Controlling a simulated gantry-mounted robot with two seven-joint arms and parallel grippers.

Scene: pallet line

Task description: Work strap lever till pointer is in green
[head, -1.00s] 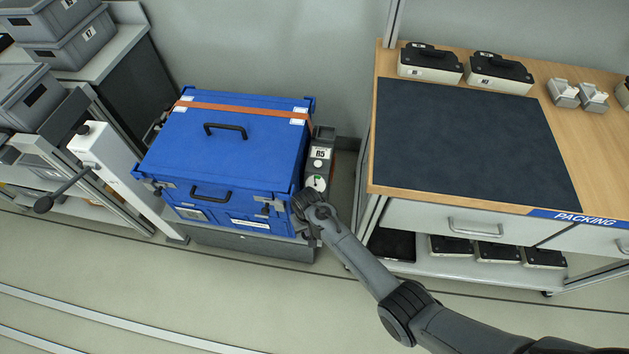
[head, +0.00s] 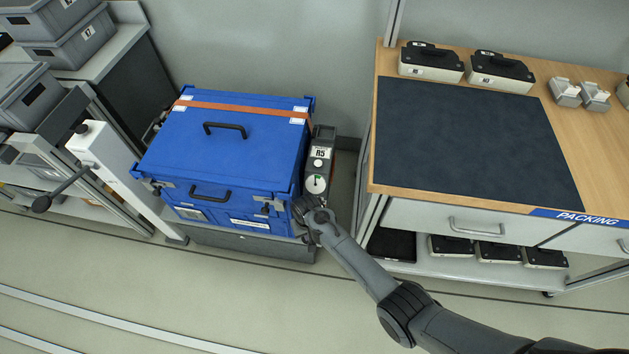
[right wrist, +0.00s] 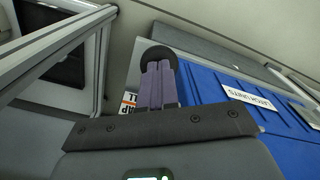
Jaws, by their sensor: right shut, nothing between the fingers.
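The strap unit labelled R5 (head: 320,153) stands at the right side of the blue case (head: 225,150). Its round white dial (head: 316,184) has a green patch; the pointer is too small to read against it. An orange strap (head: 245,109) runs across the case lid to the unit. My right gripper (head: 312,215) is at the lower front of the unit, by the case's right front corner. Its fingers (right wrist: 158,85) are shut with nothing between them in the right wrist view. The strap lever cannot be made out, perhaps hidden by the gripper. My left gripper is not in view.
The packing bench (head: 372,188) with a dark mat (head: 470,140) stands close on the right. A white post with a black-knobbed lever (head: 42,204) stands left of the case. Grey bins (head: 65,40) are at far left. The floor in front is clear.

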